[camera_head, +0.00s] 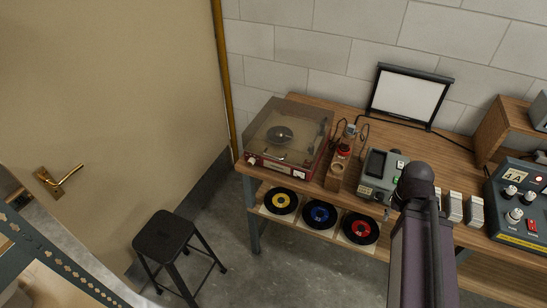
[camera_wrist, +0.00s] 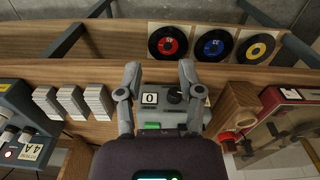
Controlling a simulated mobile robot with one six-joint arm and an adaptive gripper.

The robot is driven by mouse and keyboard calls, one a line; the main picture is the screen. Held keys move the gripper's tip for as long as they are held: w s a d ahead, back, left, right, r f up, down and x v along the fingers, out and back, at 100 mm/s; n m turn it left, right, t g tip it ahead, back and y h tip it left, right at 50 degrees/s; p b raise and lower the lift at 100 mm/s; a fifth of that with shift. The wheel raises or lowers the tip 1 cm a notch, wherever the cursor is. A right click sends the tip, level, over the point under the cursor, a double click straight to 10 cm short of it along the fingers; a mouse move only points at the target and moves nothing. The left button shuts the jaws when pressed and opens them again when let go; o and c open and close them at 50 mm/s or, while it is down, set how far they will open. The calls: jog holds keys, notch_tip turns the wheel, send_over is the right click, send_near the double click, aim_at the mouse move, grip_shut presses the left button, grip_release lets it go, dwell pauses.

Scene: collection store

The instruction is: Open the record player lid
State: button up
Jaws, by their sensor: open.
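The record player (camera_head: 288,138) stands at the left end of the wooden workbench. Its clear smoky lid is down over the platter and tonearm, and its red front panel faces the room. In the wrist view, part of the record player (camera_wrist: 290,120) shows at the right edge. My gripper (camera_wrist: 158,72) is open and empty, its two fingers apart in front of a grey-green device. It is to the side of the record player and does not touch it. In the head view my arm shows at the lower right, and the gripper fingers cannot be made out there.
The grey-green device (camera_head: 382,172) and a wooden block holder (camera_head: 341,165) stand beside the player. Several records (camera_head: 319,213) lie on the shelf below. White card stacks (camera_head: 454,207) and a control box (camera_head: 520,205) are at right. A black stool (camera_head: 164,236) stands on the floor.

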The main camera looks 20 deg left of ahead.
jog(key=w+a+f+n+t+h+b, duration=0.2)
jog(key=w+a+f+n+h+b, duration=0.3)
jog(key=a, duration=0.4)
jog(key=n+t+h+b, duration=0.2)
jog(key=n+t+b, duration=0.7)
jog(key=t+b, duration=0.3)
send_near(273, 157)
jog(key=a+f+v, duration=0.1)
jog(key=v, duration=0.3)
jog(key=shift+w+d+r, duration=0.25)
jog(key=shift+d+r, duration=0.1)
jog(key=shift+d, duration=0.05)
jog(key=shift+w, duration=0.1)
jog(key=b+x, duration=0.3)
jog(key=x, duration=1)
jog(key=shift+w+d+f, duration=0.1)
jog(key=shift+w+d, duration=0.1)
jog(key=shift+w, duration=0.1)
grip_shut()
